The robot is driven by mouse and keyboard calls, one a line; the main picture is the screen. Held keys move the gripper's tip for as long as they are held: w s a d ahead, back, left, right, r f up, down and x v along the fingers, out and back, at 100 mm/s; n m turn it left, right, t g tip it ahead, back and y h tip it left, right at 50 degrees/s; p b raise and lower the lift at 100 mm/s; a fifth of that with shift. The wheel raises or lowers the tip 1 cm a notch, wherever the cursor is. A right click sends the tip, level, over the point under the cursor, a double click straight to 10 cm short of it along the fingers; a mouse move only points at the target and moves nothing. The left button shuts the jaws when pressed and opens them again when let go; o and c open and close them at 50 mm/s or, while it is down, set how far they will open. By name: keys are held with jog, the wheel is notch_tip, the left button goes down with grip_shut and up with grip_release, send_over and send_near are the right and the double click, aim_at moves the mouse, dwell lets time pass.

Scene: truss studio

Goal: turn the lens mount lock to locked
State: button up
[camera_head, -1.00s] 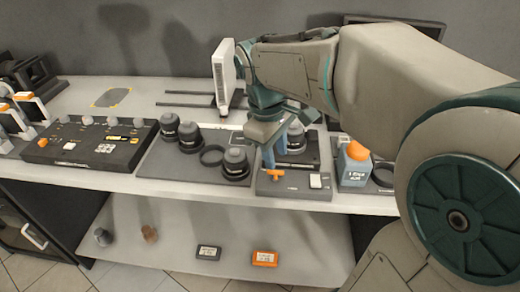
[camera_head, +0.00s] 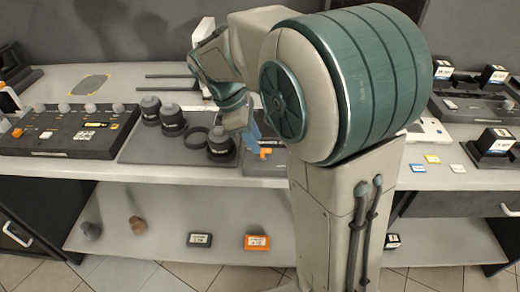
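The lens mount lock looks to be the small orange lever (camera_head: 265,152) on a dark panel (camera_head: 262,168) at the front of the bench, right of the lens mat. My gripper (camera_head: 253,137) points down just above and beside the lever, its blue fingers close to it. I cannot tell whether the fingers touch the lever or how far apart they are. My arm hides the right part of the panel and whatever stands behind it.
Several black lenses (camera_head: 173,121) and a ring (camera_head: 195,138) stand on a grey mat (camera_head: 140,155) to the left. A control panel (camera_head: 65,138) lies farther left. Battery chargers (camera_head: 490,147) stand at right. An orange box (camera_head: 257,242) lies on the lower shelf.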

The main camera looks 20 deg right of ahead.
aim_at(263, 154)
jog(key=shift+x, duration=2.1)
grip_shut()
